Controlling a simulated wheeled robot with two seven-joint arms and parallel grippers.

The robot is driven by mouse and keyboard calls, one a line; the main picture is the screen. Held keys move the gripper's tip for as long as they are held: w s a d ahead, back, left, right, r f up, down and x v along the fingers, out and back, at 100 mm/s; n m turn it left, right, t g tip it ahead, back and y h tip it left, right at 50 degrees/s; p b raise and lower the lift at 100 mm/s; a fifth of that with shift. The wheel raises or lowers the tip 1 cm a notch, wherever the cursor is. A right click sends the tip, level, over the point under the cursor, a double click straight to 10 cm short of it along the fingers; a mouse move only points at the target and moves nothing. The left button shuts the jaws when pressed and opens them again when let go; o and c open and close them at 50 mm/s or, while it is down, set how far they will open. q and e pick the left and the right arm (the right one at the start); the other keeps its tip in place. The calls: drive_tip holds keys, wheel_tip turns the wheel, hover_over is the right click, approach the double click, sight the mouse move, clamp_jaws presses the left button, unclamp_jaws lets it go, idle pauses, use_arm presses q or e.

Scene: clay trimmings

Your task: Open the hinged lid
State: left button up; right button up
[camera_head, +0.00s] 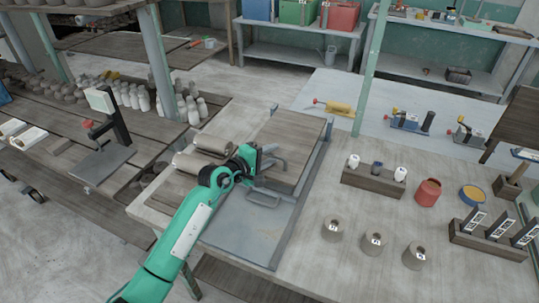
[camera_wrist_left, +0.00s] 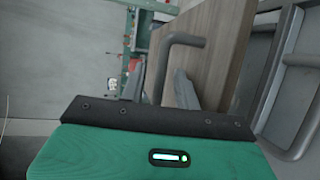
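The lid (camera_head: 287,140) is a brown wooden panel on the grey metal-topped bench section in the head view. It also fills the upper right of the left wrist view (camera_wrist_left: 222,40). A bent grey metal bar handle (camera_wrist_left: 181,40) is on the panel. My left gripper (camera_head: 272,160) is at the panel's near left edge, by the handle. In the left wrist view its two fingers (camera_wrist_left: 158,72) stand apart, with the handle bar between them and gaps visible. I cannot tell whether either finger touches it. My right gripper is not in view.
A second metal handle (camera_head: 263,198) lies on the grey plate (camera_head: 245,237) nearer me. Rolled clay-coloured cylinders (camera_head: 195,160) lie left of the gripper. Grey cups (camera_head: 375,243), a red pot (camera_head: 428,191) and a wooden block with small jars (camera_head: 373,181) stand to the right.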

use_arm(q)
clamp_jaws()
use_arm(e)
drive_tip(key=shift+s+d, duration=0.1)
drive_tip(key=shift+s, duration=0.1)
